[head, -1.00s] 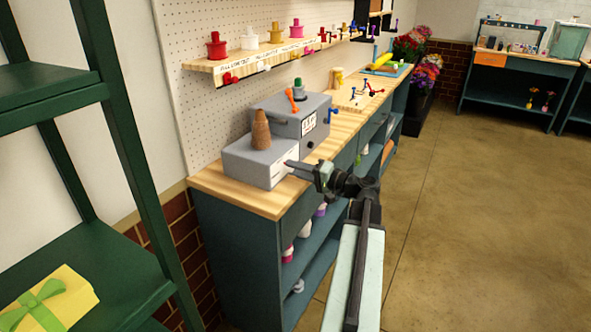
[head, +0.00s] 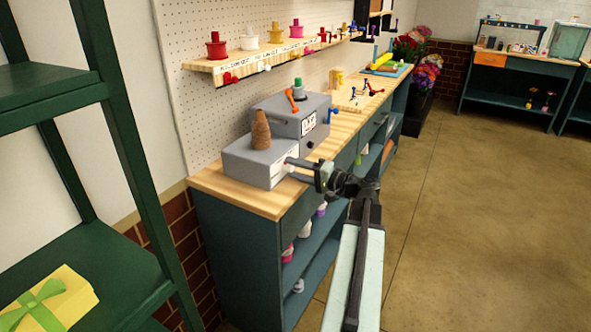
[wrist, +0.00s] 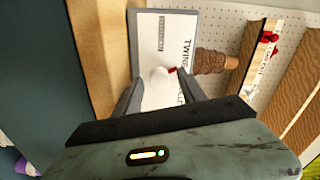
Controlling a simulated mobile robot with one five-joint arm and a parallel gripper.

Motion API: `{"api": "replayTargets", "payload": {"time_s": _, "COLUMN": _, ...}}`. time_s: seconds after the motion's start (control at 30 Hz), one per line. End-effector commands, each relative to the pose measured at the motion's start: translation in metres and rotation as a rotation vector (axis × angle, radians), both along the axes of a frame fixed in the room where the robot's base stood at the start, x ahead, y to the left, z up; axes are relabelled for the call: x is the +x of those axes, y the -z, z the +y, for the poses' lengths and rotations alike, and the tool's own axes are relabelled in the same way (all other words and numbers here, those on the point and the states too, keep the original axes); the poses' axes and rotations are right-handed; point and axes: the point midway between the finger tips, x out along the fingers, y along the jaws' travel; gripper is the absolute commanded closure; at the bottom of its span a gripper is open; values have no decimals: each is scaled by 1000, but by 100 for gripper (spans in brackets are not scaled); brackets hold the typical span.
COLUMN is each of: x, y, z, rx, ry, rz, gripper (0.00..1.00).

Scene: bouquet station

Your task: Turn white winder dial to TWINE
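The white winder dial (wrist: 159,77) is a small round knob with a red mark at its right side in the wrist view. It sits on a white label plate (wrist: 165,45) with black lettering; part reads like TWINE, the rest is partly covered. The plate is on the front of a grey box (head: 262,162), the winder, with a brown twine cone (head: 261,132) on top. My gripper (wrist: 159,80) is open, with one finger on each side of the dial and gaps visible between. In the head view my gripper (head: 291,169) is at the box's front face.
A second grey box (head: 290,117) with an orange lever (head: 292,100) stands just behind. The wooden bench top (head: 235,197) runs away to the back. A shelf with coloured spools (head: 249,40) hangs above. A green rack (head: 125,150) stands at left; the floor at right is clear.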

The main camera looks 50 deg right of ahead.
Motion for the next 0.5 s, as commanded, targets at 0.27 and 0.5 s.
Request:
{"api": "replayTargets", "payload": {"time_s": 0.27, "x": -26, "y": 0, "z": -6, "rx": 0, "ry": 3, "rz": 0, "gripper": 52}}
{"api": "replayTargets", "payload": {"time_s": 0.5, "x": -67, "y": 0, "z": -17, "rx": 0, "ry": 2, "rz": 0, "gripper": 52}}
